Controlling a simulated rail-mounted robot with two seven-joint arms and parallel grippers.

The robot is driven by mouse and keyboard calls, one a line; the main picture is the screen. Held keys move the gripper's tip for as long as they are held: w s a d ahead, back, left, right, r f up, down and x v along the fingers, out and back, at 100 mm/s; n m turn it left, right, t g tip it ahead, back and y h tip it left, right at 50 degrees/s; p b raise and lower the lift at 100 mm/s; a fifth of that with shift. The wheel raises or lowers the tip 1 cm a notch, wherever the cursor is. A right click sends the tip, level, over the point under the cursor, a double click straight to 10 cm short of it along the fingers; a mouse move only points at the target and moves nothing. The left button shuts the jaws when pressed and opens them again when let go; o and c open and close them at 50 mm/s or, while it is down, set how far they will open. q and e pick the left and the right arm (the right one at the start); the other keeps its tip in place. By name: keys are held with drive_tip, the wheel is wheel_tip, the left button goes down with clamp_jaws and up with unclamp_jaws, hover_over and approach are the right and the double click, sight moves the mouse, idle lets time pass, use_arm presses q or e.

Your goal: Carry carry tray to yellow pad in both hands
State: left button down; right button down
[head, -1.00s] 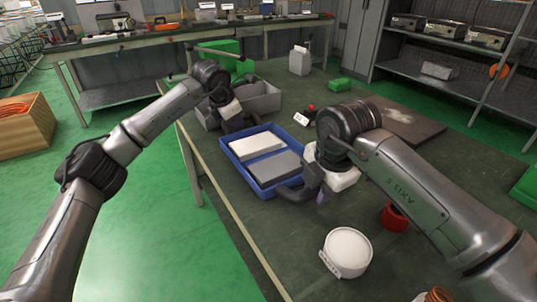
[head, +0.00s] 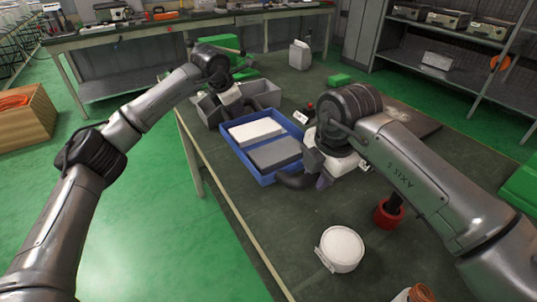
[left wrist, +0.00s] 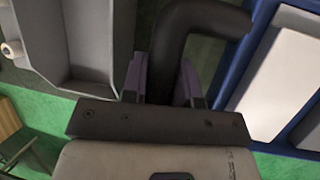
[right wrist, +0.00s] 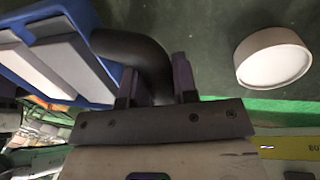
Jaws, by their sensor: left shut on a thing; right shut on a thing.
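The carry tray (head: 266,177) is blue, with a white block (head: 256,132) and a grey block (head: 275,152) lying in it. It has a black curved handle at each end. My left gripper (left wrist: 170,80) is shut on the far handle (left wrist: 200,15). My right gripper (right wrist: 155,85) is shut on the near handle (right wrist: 130,45). The tray looks level over the green workbench; I cannot tell how large a gap there is under it. I cannot make out a yellow pad in the head view.
Grey bins (head: 209,110) stand just beyond the tray. A white round container (head: 341,249) and a red cup (head: 386,216) stand on the near bench. A small box with a red button (head: 305,113) and a dark board (head: 415,122) are at the right. A white jug (head: 300,55) stands at the back.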

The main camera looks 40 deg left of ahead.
use_arm(q)
drive_tip(key=shift+r, duration=0.25)
use_arm(e)
drive_tip(key=shift+r, duration=0.2)
